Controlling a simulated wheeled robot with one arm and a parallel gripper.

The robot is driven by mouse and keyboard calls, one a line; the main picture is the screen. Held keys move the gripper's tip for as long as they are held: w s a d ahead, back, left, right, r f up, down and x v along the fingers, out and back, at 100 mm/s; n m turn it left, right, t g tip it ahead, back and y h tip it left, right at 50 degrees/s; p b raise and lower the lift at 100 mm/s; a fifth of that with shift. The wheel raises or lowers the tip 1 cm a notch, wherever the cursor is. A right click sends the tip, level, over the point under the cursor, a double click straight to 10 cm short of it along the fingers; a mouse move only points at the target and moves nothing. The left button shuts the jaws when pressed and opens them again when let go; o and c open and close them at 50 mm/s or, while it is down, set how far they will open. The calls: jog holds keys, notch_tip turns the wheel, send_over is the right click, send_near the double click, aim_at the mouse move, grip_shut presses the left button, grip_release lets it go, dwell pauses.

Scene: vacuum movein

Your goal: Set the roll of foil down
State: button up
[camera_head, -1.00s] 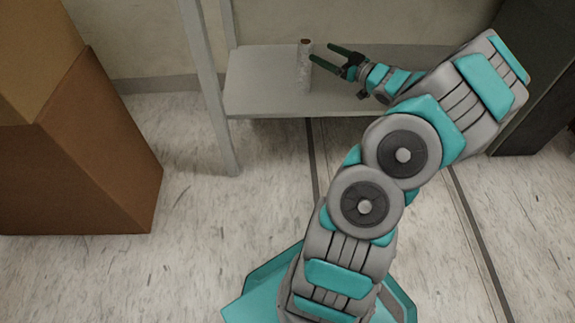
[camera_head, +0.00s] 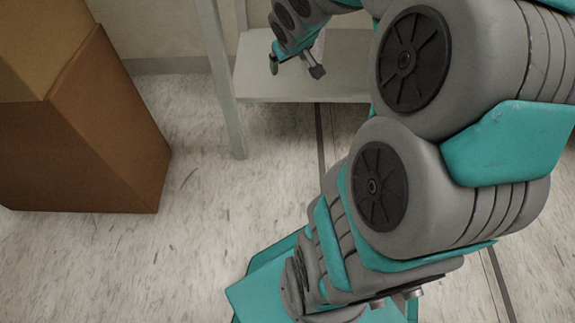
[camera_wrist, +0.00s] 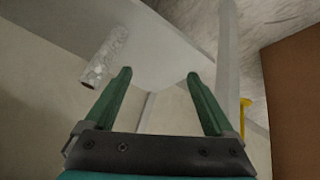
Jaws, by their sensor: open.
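The roll of foil (camera_wrist: 104,57) is a silvery, crinkled cylinder in the wrist view. One end meets the pale shelf (camera_wrist: 172,48), and it appears to stand on it. My gripper (camera_wrist: 158,76) has its two green fingers spread wide with nothing between them. The roll is outside the fingers, left of the left finger in the wrist view, with a visible gap in the picture. In the head view the shelf board (camera_head: 340,86) shows beneath my arm.
A large brown cardboard box (camera_head: 100,130) stands on the floor at the left; its side also shows at the right of the wrist view (camera_wrist: 297,95). A shelf post (camera_head: 222,85) rises between box and shelf. Speckled floor between them is clear. A small yellow item (camera_wrist: 244,115) shows near the post.

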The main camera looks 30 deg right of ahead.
jog(key=s+a+g+y, duration=0.1)
jog(key=s+a+g, duration=0.1)
jog(key=s+a, duration=0.4)
jog(key=s+a+g+y, duration=0.1)
jog(key=s+a+g, duration=0.2)
jog(key=s, duration=1.1)
jog(key=s+a+g, duration=0.3)
jog(key=s+a, duration=0.7)
jog(key=shift+s+f+y, duration=0.15)
jog(key=shift+f+y, duration=0.1)
jog(key=shift+y, duration=0.15)
notch_tip(320, 180, up, 12)
jog(key=p, duration=1.1)
jog(key=shift+f, duration=0.25)
